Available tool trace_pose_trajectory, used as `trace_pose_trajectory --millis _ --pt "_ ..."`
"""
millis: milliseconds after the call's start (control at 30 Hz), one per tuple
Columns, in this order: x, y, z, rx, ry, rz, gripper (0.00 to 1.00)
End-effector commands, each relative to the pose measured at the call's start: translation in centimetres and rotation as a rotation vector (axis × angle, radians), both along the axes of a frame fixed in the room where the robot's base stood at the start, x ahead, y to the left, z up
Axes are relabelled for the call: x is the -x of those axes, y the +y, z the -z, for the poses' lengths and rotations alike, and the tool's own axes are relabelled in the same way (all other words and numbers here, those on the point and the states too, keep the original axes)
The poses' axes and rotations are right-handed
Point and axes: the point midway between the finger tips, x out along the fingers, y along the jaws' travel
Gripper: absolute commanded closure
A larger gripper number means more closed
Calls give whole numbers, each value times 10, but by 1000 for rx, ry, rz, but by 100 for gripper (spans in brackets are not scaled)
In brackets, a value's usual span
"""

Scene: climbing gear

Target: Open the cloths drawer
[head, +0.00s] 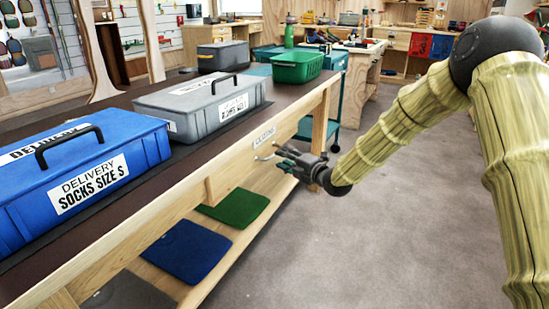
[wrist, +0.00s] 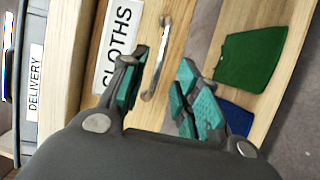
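The cloths drawer (head: 238,171) is a light wood front under the dark workbench top, and it looks shut. Its white CLOTHS label (head: 263,138) also shows large in the wrist view (wrist: 118,42). The drawer's metal bar handle (wrist: 157,62) appears in the gap between my fingertips in the wrist view. My gripper (head: 279,159) has dark fingers with teal pads. It is open around the line of the handle, in front of the drawer. I cannot tell whether the handle lies fully between the pads; no finger visibly clamps it.
A blue case (head: 85,170), a grey case (head: 205,103) and a green basket (head: 297,67) stand on the bench. Green (head: 236,207) and blue (head: 187,250) folded pieces lie on the lower shelf. A teal cart (head: 328,95) stands beyond the bench. The floor at right is clear.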

Motion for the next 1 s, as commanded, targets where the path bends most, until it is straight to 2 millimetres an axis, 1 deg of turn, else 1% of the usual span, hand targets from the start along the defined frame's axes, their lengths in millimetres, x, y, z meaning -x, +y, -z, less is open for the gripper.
trace_pose_trajectory --millis 33,200,400,600,800,833,1000 --pt "-7 6 3 -1 -1 0 68" --pt "-27 21 6 -1 1 -1 68" --pt "-42 33 7 0 0 -1 68" --pt "-47 36 7 1 1 0 68" --pt "-47 37 7 0 1 0 68" --pt "-47 37 7 0 1 0 70" --pt "-47 37 7 0 1 0 100"
